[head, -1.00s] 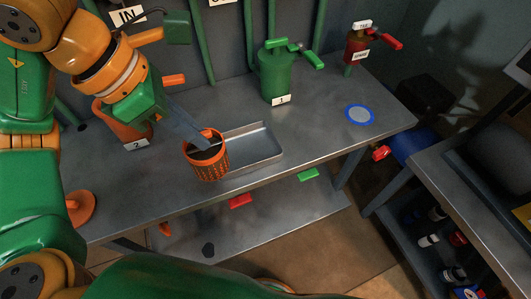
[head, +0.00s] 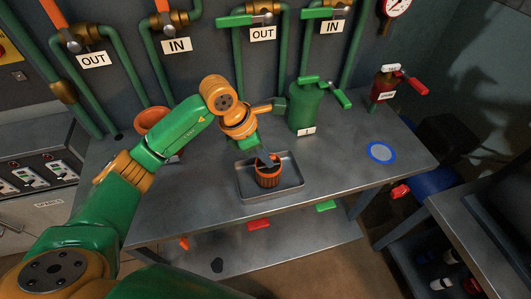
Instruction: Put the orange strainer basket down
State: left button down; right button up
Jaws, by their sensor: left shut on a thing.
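The orange strainer basket (head: 268,179) is upright over the shallow grey metal tray (head: 287,192) on the workbench, within the tray's rim. I cannot tell whether its base touches the tray floor. My left gripper (head: 266,163) reaches down from above and is shut on the basket's rim, its fingers partly inside the dark opening. My right gripper does not show.
A green canister (head: 304,108) labelled 1 stands behind the tray. An orange vessel (head: 152,119) is partly hidden behind my left arm. A blue-rimmed disc (head: 381,152) lies at right, and a red canister (head: 382,88) stands at the back. The bench (head: 335,165) is bare between tray and disc.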

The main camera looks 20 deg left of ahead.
pick_arm(q)
jog(key=shift+f, duration=0.25)
jog(key=c, duration=0.9)
grip_release()
jog(key=shift+r, duration=0.1)
jog(key=shift+r, duration=0.3)
jog(key=shift+a+r, duration=0.15)
jog(key=shift+r, duration=0.2)
jog(key=v, duration=1.1)
jog(key=shift+s+b, duration=0.2)
jog(key=shift+b, duration=0.1)
